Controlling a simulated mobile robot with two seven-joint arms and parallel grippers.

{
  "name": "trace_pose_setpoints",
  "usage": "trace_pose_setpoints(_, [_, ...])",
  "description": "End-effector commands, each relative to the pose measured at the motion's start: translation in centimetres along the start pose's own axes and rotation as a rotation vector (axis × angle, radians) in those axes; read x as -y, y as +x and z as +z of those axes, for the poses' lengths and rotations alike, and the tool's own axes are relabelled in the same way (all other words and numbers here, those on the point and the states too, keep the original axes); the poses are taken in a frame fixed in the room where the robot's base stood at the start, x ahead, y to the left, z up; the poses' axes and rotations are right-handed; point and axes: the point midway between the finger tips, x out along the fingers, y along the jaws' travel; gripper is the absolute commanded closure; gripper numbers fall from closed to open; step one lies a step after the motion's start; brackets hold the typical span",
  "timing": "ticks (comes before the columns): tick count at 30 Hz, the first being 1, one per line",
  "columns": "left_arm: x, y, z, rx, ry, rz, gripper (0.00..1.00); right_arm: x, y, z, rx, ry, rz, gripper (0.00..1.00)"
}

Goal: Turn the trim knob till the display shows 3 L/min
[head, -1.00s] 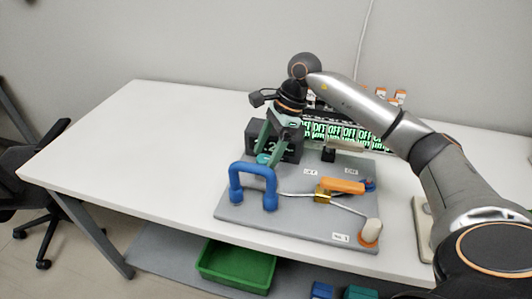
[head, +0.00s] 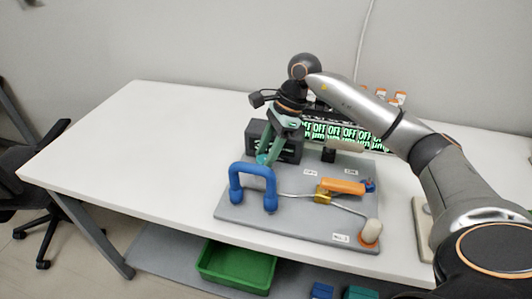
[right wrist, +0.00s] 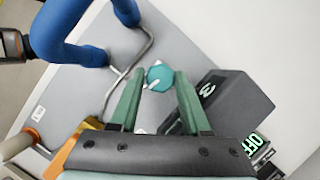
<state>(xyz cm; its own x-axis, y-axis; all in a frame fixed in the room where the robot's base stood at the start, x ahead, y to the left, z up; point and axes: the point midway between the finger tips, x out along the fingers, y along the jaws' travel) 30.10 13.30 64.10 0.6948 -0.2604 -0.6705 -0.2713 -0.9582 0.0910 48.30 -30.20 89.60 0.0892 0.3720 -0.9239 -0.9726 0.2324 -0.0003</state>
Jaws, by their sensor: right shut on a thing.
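The teal trim knob (head: 263,159) stands on the grey board, in front of the black display box (head: 291,151). It also shows in the right wrist view (right wrist: 159,77), with a white pointer mark on it. My right gripper (head: 266,156) reaches down from above, and its green fingers (right wrist: 158,88) are shut on the knob from both sides. In the right wrist view the display (right wrist: 207,90) reads 3, seen turned sideways. In the head view the fingers partly cover the display's face. My left gripper is not in view.
A blue arched handle (head: 252,172) stands just in front of the knob. An orange lever (head: 342,186) and a bent metal rod lie to the right on the grey board (head: 290,228). A row of lit OFF displays (head: 340,131) stands behind. The table's left side is clear.

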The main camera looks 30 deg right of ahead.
Motion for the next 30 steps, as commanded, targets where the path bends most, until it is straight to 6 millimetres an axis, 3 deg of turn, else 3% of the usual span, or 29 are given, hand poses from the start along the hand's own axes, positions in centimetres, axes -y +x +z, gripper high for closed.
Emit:
trace_pose_setpoints(5, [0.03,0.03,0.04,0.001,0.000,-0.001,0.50,-0.04,-0.05,-0.10,-0.003,0.042,-0.017,1.00])
trace_pose_setpoints(18, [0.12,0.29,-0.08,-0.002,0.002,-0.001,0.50,-0.20,-0.05,-0.01,-0.002,0.350,-0.147,1.00])
trace_pose_setpoints(29, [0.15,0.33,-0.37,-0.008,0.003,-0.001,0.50,-0.18,-0.07,0.02,0.000,0.369,-0.154,1.00])
trace_pose_setpoints(30, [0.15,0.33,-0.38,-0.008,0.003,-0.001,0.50,-0.17,-0.08,0.03,0.000,0.369,-0.154,0.50])
